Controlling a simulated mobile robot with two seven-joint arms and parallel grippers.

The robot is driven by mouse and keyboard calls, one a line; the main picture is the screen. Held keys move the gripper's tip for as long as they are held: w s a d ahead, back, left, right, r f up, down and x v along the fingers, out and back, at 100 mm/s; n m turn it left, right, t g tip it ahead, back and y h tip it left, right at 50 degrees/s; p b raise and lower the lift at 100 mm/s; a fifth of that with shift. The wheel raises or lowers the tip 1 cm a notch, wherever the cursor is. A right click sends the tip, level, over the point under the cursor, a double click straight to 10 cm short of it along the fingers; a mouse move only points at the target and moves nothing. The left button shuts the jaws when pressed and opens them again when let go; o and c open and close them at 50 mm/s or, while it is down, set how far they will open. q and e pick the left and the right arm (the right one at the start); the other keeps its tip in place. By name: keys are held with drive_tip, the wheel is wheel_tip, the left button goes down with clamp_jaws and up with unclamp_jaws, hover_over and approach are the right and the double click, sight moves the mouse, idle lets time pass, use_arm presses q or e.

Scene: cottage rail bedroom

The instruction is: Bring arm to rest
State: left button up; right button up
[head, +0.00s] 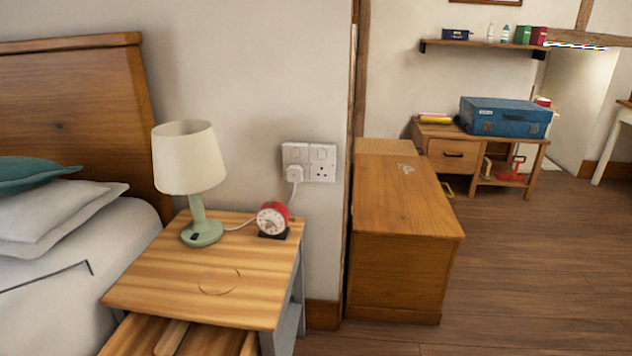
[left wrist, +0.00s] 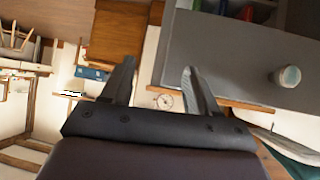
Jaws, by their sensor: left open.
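My left gripper (left wrist: 158,75) shows only in the left wrist view. Its two dark fingers are spread apart with nothing held between them. Behind the fingers is a grey panel (left wrist: 225,65) with a round knob (left wrist: 287,77), which looks like a drawer front. The white-faced clock (left wrist: 164,101) shows small between the fingers. Neither gripper is in the head view, and my right gripper is not seen in either view.
The bedside table (head: 150,275) carries a lamp (head: 190,160) and a red alarm clock (head: 272,219). Its drawer (head: 210,343) appears pulled out. A bed (head: 65,265) stands left, a wooden chest (head: 400,200) right. Floor (head: 530,260) at right is clear.

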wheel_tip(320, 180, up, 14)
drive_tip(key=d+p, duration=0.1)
drive_tip(key=p, duration=1.2)
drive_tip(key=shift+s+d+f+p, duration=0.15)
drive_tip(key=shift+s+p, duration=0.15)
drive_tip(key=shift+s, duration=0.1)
